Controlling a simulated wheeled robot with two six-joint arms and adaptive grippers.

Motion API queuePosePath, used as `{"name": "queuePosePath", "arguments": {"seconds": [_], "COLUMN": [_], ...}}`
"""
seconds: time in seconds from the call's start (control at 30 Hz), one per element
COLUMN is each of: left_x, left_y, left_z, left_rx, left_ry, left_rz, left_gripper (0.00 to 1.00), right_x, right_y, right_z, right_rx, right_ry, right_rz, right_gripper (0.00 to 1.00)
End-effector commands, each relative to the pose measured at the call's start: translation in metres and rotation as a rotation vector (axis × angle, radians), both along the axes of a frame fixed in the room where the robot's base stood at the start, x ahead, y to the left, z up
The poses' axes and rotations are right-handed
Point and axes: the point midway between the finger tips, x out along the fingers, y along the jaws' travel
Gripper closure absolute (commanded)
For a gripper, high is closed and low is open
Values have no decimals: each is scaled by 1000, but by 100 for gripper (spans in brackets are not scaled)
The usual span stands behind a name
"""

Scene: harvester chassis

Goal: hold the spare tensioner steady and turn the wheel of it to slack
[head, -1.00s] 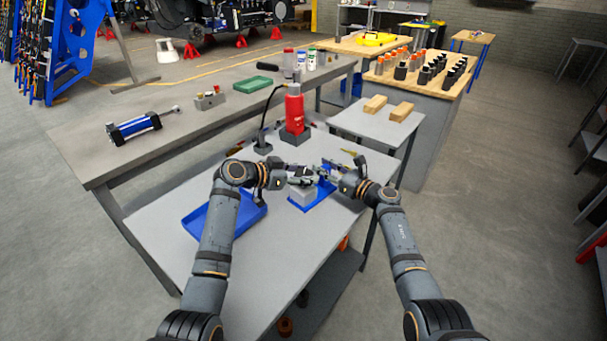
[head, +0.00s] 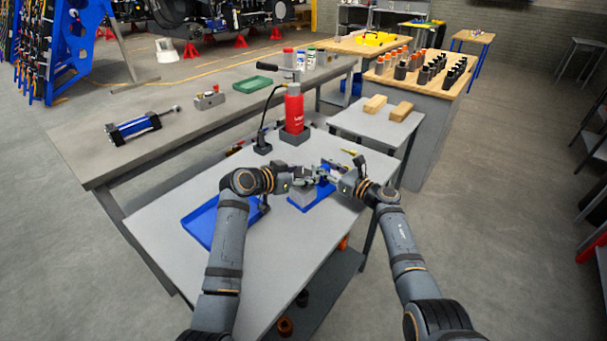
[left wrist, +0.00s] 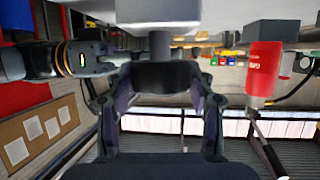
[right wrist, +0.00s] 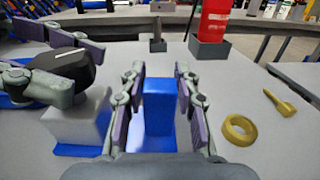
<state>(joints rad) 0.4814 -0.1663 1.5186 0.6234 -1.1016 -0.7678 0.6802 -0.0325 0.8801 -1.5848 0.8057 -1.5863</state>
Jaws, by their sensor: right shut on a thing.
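The spare tensioner stands on the light table as a grey block (right wrist: 80,118) on a blue base (head: 316,201), with a black wheel (right wrist: 62,72) on top that carries a white mark. The wheel also shows in the left wrist view (left wrist: 165,80). My left gripper (head: 302,182) has its fingers apart on either side of the wheel; I cannot see firm contact. My right gripper (right wrist: 157,92) is shut on the blue upright (right wrist: 159,106) of the tensioner. In the head view the fingers hide part of the tensioner.
A blue tray (head: 200,224) lies left of the tensioner. A red bottle (head: 294,108) stands behind it in a grey holder. A yellow ring (right wrist: 238,130) and a yellow pin (right wrist: 279,102) lie right of my right gripper. The table's front is clear.

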Motion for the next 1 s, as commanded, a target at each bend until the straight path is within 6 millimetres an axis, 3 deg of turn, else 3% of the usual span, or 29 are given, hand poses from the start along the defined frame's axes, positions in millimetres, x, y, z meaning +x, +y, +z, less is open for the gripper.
{"name": "queuePosePath", "arguments": {"seconds": [0.1,0.47,1.0], "left_x": [0,-3,-74], "left_y": [0,4,73], "left_z": [1,3,43], "left_rx": [0,1,4], "left_ry": [-1,-4,-3], "left_rz": [0,1,1], "left_gripper": [26,26,26], "right_x": [0,1,1], "right_y": [0,-1,-2], "right_z": [1,1,0], "right_rx": [3,1,-1], "right_ry": [0,0,-1], "right_rz": [-1,-4,-5], "right_gripper": [100,100,100]}}
